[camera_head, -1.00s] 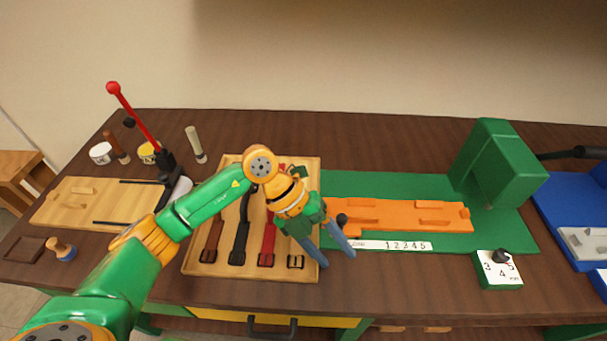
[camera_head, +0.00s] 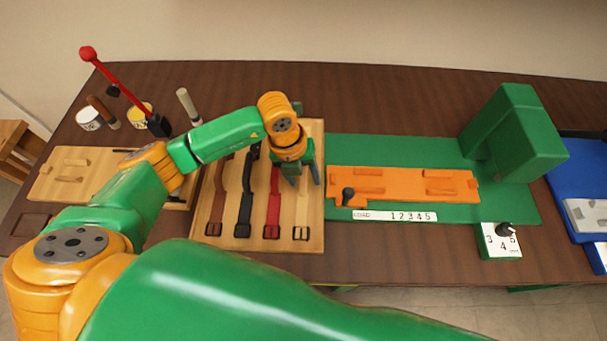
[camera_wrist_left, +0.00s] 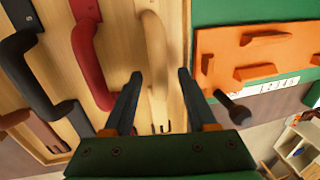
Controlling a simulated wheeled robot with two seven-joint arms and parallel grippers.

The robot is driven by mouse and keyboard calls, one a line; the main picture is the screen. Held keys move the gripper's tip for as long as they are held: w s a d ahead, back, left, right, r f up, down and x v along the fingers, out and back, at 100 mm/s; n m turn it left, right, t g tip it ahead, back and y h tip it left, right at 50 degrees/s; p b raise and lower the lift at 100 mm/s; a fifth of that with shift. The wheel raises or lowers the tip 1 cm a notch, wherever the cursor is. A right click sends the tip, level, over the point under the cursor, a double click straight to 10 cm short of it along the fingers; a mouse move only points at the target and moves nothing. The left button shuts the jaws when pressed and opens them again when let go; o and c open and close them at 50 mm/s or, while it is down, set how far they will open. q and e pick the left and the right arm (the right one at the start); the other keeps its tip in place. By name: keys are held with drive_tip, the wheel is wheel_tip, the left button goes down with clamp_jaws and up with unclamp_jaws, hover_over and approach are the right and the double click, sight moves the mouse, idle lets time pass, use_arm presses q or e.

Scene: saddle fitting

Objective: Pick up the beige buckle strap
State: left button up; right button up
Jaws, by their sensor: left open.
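The beige buckle strap (camera_head: 302,208) lies at the right end of a row of straps on the light wooden tray (camera_head: 316,245), its dark buckle toward the front edge. My left gripper (camera_head: 304,180) points down over the strap's upper part, which its wrist hides in the head view. In the left wrist view the beige strap (camera_wrist_left: 155,50) has a raised, curved part and runs between the two open fingers (camera_wrist_left: 159,76). The fingers hold nothing; I cannot tell their exact height above the tray. My right gripper is not in view.
A red strap (camera_head: 272,205), a black strap (camera_head: 244,205) and a brown strap (camera_head: 217,205) lie left of the beige one. Right of the tray is a green board with an orange fixture (camera_head: 400,187) and a black knob (camera_head: 348,194). A red-handled lever (camera_head: 120,85) stands back left.

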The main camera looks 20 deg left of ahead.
use_arm(q)
clamp_jaws()
